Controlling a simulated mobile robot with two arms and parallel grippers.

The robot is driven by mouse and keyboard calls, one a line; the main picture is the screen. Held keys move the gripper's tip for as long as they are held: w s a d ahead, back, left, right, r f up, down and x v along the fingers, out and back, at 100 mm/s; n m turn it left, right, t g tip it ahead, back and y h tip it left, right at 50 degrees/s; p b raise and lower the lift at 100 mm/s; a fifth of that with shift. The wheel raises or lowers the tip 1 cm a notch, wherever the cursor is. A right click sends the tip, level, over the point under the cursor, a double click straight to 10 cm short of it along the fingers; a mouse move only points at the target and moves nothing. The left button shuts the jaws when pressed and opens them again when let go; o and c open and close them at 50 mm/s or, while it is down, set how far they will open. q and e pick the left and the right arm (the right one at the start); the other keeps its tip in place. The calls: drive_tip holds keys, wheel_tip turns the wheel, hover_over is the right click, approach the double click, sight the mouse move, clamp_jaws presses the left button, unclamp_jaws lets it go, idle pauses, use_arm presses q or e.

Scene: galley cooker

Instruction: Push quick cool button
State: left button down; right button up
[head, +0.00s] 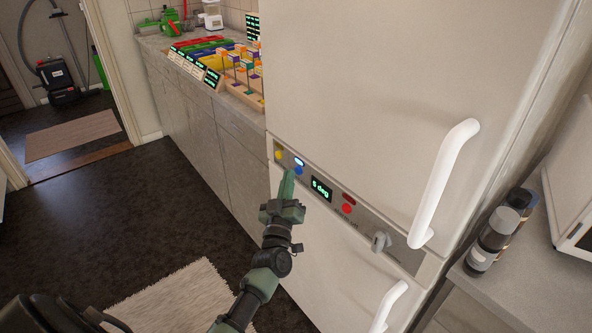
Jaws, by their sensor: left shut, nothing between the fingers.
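A white fridge (370,90) fills the middle and right, with a grey control panel (327,196) between its two doors. The panel has a yellow button (278,155) at the left, a lit blue-white button (299,162), a display (321,188) reading "5 deg", a red button (347,208) and a grey knob (381,241). Their labels are too small to read. My left gripper (289,175) is shut and empty. Its green fingertips point up just below the blue-white button; I cannot tell whether they touch the panel. My right gripper is not in view.
White door handles (445,180) stick out right of the panel. A counter (180,60) with coloured trays and small flags stands behind left. Dark bottles (498,232) stand on a right-hand counter. A rug (170,300) lies on open dark floor.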

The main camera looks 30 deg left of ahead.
use_arm(q)
drive_tip(key=s+a+p, duration=0.2)
drive_tip(key=s, duration=0.3)
drive_tip(key=shift+s+a, duration=0.2)
drive_tip(key=shift+s, duration=0.1)
idle(0.6)
